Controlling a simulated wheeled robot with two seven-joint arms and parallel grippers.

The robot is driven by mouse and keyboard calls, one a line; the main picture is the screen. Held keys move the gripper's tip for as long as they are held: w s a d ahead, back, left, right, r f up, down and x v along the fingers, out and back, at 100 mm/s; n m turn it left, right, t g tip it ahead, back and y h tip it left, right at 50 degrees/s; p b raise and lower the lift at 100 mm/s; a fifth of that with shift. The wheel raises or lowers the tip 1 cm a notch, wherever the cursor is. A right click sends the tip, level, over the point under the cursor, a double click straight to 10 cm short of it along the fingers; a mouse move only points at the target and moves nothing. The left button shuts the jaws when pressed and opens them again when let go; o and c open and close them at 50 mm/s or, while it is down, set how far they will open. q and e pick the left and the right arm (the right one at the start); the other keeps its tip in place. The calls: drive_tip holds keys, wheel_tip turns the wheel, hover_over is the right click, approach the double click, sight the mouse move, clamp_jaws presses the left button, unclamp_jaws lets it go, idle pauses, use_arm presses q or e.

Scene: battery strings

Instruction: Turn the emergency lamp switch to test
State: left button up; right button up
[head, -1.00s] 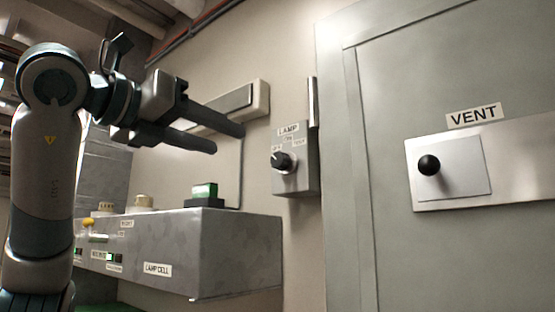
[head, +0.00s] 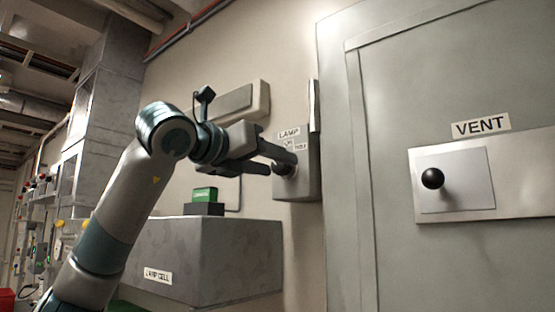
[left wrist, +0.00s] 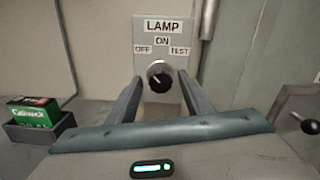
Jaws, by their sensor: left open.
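The emergency lamp switch is a grey box (head: 308,182) on the wall, labelled LAMP, with OFF, ON and TEST marks. Its black round knob (left wrist: 160,85) sits on a pale collar in the left wrist view. The knob's pale pointer line seems to lean up and left, towards OFF. My left gripper (left wrist: 160,79) is open, with one finger on each side of the knob and a gap on both sides. In the head view the left gripper (head: 283,164) reaches the switch and partly hides the knob. My right gripper is not in view.
A grey cabinet labelled LAMP CELL (head: 225,255) stands below the arm, with a green battery (head: 204,194) in a dark holder on top. A grey door (head: 430,80) with a VENT plate and black-knobbed lever (head: 432,178) is at right. A wall lamp (head: 236,101) is above.

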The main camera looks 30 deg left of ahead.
use_arm(q)
drive_tip(key=shift+w, duration=0.9)
drive_tip(key=c, duration=1)
